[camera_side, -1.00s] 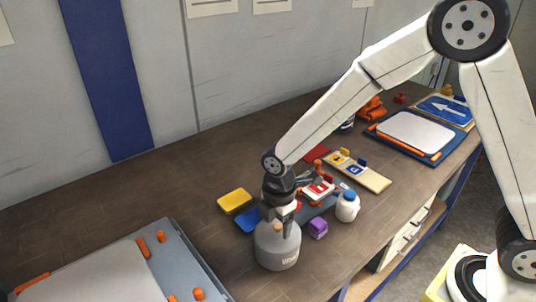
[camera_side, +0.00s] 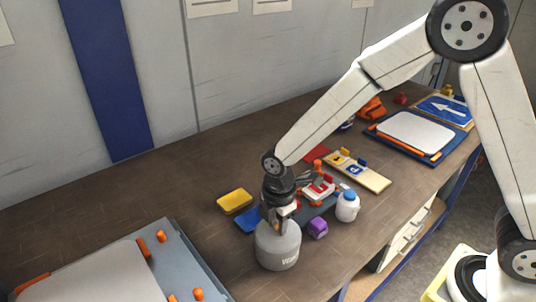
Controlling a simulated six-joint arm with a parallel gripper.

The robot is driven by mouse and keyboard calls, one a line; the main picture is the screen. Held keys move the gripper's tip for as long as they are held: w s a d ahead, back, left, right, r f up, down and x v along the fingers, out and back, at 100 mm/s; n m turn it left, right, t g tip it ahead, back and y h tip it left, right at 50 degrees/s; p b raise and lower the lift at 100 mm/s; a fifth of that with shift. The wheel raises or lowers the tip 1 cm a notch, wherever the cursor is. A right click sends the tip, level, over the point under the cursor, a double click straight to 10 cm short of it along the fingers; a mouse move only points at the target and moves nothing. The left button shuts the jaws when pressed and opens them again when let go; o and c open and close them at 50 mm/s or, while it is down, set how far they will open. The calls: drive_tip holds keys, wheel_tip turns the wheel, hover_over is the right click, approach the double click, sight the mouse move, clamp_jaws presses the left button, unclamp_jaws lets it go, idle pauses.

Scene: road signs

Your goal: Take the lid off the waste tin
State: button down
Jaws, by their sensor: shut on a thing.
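The waste tin (camera_side: 277,247) is a grey, rounded tin with pale lettering on its front. It stands upright on the dark brown bench in the lower middle of the side view. Its lid, the domed top with a knob (camera_side: 277,226), sits on the tin. I see no gap between lid and tin. My gripper (camera_side: 279,217) points down right over the tin and is shut on the lid's knob. The fingers partly hide the knob and the top of the lid.
A grey board with orange clamps (camera_side: 185,262) lies at lower left.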

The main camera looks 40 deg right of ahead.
drive_tip(key=shift+r, duration=0.1)
drive_tip(key=shift+r, duration=0.75)
drive_tip(key=s+d+r, duration=0.3)
drive_tip(key=s+r, duration=0.8)
drive_tip(key=s, duration=0.2)
drive_tip(key=shift+s+d+r, duration=0.15)
drive_tip(key=shift+s+d, duration=0.05)
drive_tip(key=shift+d, duration=0.2)
